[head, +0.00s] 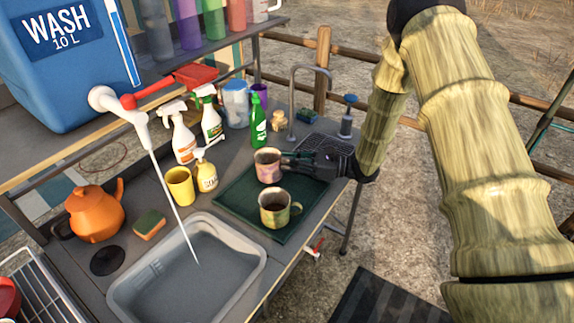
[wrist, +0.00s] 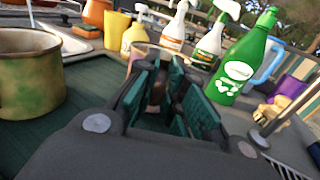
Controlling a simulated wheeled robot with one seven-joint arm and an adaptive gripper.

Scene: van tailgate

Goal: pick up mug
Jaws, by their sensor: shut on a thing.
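A pinkish mug (head: 267,166) stands upright at the far part of the dark green tray (head: 232,205). My gripper (head: 287,163) reaches it from the right, with its fingers shut on the mug's right side, apparently at the handle. In the wrist view the mug (wrist: 150,52) sits just beyond the green finger pads of my gripper (wrist: 165,90), which hide most of it. A second mug, green and brown (head: 274,212), stands nearer on the same tray. It shows large at the left of the wrist view (wrist: 28,75).
A yellow cup (head: 180,186) and a soap bottle (head: 207,177) stand left of the tray. A green bottle (head: 257,122) and spray bottles (head: 182,138) stand behind. A grey basin (head: 185,275) is in front, and a tap (head: 293,100) rises at the back right.

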